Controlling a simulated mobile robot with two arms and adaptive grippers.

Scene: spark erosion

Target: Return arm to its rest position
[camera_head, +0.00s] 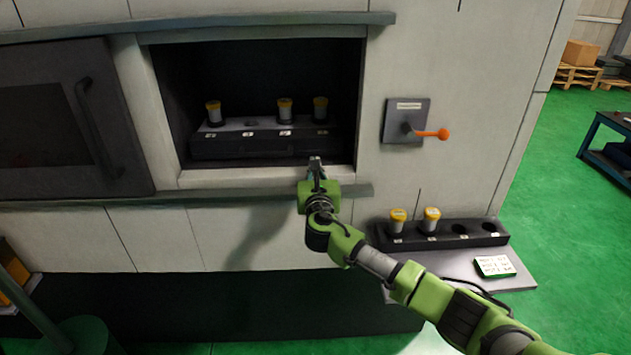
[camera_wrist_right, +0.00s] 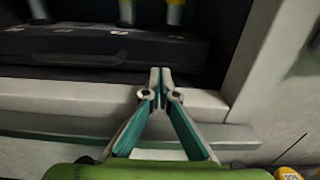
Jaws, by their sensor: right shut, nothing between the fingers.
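My right gripper (camera_head: 316,162) is at the lower right sill of the machine's open chamber, in front of the dark rack inside. Its fingers are shut and empty, and the wrist view shows the fingertips together (camera_wrist_right: 160,72). My right arm reaches in from the lower right of the head view. The dark rack (camera_head: 235,149) in the chamber holds three yellow-capped cylinders, one on the left (camera_head: 213,112), one right of centre (camera_head: 285,109) and one on the right (camera_head: 320,108). One slot between them looks empty. My left gripper is not in view.
A second rack (camera_head: 465,239) on a side shelf (camera_head: 520,278) holds two yellow-capped cylinders in its left slots. A labelled card (camera_head: 494,266) lies before it. An orange-knobbed lever (camera_head: 443,134) sticks out right of the chamber. The chamber door (camera_head: 60,120) stands left of the opening.

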